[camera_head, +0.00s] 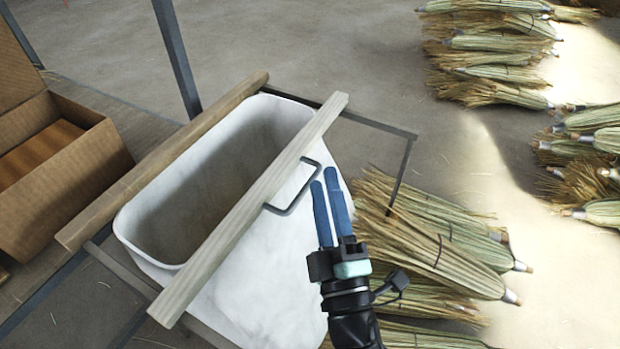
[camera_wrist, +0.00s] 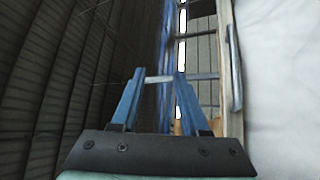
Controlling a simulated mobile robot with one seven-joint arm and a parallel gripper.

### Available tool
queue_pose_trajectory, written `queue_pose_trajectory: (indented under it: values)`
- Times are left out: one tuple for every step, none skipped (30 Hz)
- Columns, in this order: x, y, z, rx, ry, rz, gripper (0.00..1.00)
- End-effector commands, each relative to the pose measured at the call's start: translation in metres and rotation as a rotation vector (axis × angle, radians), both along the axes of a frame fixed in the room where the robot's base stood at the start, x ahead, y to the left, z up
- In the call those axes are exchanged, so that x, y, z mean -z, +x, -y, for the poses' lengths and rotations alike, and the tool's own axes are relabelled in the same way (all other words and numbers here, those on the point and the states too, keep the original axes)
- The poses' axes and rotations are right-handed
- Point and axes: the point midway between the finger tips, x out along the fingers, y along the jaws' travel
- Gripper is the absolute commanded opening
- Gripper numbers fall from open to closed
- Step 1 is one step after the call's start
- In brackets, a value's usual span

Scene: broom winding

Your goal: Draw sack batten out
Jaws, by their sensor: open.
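A pale wooden batten (camera_head: 252,210) with a grey metal handle (camera_head: 294,194) lies along the right side of the white sack's (camera_head: 130,228) open mouth. A browner batten (camera_head: 165,158) lies along the left side. My gripper (camera_head: 325,178), with blue fingers, is open just right of the handle and apart from the batten's wood. In the wrist view the fingers (camera_wrist: 160,82) stand apart, with a short grey bar seen between their tips; I cannot tell what it is. The batten (camera_wrist: 231,110) and sack (camera_wrist: 285,80) show to the right there.
A dark metal frame (camera_head: 375,124) surrounds the sack, with an upright post (camera_head: 178,60) behind. An open cardboard box (camera_head: 85,170) stands at the left. Several straw brooms (camera_head: 430,240) lie on the floor to the right, and more are stacked at the upper right. The floor behind is clear.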

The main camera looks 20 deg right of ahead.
Motion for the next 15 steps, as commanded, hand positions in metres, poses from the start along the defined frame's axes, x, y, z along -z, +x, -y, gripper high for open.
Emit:
queue_pose_trajectory:
  values:
    - [0.033,-0.012,-0.001,0.000,-0.047,-0.074,0.45]
    - [0.048,-0.018,-0.002,-0.004,-0.075,-0.108,0.45]
    - [0.065,-0.026,-0.005,-0.012,-0.106,-0.147,0.45]
    - [0.076,-0.031,-0.006,-0.018,-0.124,-0.171,0.45]
    - [0.084,-0.035,-0.008,-0.025,-0.138,-0.190,0.45]
    - [0.094,-0.039,-0.010,-0.030,-0.153,-0.211,0.45]
    - [0.098,-0.041,-0.011,-0.035,-0.162,-0.221,0.45]
    - [0.101,-0.042,-0.012,-0.038,-0.167,-0.228,0.45]
    - [0.103,-0.041,-0.012,-0.040,-0.172,-0.233,0.45]
    - [0.103,-0.040,-0.012,-0.041,-0.174,-0.234,0.45]
    - [0.103,-0.037,-0.012,-0.042,-0.176,-0.233,0.45]
    - [0.102,-0.033,-0.012,-0.043,-0.175,-0.232,0.45]
    - [0.101,-0.029,-0.011,-0.043,-0.176,-0.231,0.45]
    - [0.100,-0.025,-0.011,-0.042,-0.176,-0.230,0.45]
    - [0.099,-0.018,-0.010,-0.042,-0.174,-0.229,0.45]
